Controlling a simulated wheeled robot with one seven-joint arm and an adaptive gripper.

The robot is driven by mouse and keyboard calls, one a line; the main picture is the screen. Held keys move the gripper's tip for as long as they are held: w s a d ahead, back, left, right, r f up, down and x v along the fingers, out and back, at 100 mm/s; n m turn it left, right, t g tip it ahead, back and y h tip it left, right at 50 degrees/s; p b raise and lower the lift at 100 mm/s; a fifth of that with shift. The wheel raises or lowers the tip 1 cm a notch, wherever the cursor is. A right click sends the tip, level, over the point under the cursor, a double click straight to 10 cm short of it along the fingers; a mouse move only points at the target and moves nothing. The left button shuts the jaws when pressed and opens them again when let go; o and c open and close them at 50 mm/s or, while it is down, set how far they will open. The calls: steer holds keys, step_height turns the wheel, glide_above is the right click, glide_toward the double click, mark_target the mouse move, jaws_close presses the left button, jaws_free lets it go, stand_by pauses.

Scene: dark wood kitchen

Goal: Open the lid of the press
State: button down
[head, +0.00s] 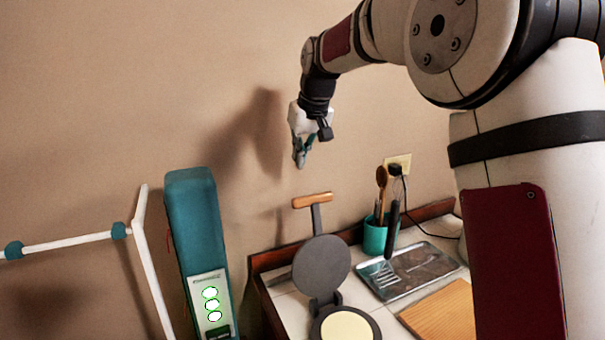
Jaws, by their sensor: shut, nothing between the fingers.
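The press stands on the tiled counter at the lower middle. Its round dark grey lid (321,264) is raised and stands nearly upright, tilted back, with a wooden T-handle (312,200) at its top. The press's dark base (372,326) is partly cut off by the bottom edge and holds a pale round disc (346,328). My gripper (299,164) is shut and empty, pointing down. In the picture it is above the handle, with a visible gap; its exact depth is hard to tell.
A teal cup (376,236) with utensils stands right of the press, near a metal tray (428,262) holding a spatula. A wooden board (444,312) lies in front. A tall teal box (196,230) and white rods (68,244) stand left. The wall is close behind.

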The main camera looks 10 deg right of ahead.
mark_target(308, 200)
step_height(308, 200, down, 8)
steer(key=p, duration=0.3)
steer(key=shift+r, duration=0.25)
steer(key=shift+s, duration=0.1)
steer(key=s+p, duration=0.1)
steer(key=s+r+p, duration=0.1)
steer(key=s, duration=0.1)
steer(key=s+d+r+p, duration=0.1)
steer(key=s, duration=0.1)
steer(key=shift+s, duration=0.25)
steer(key=shift+s+d+f, duration=0.1)
steer(key=shift+s, duration=0.1)
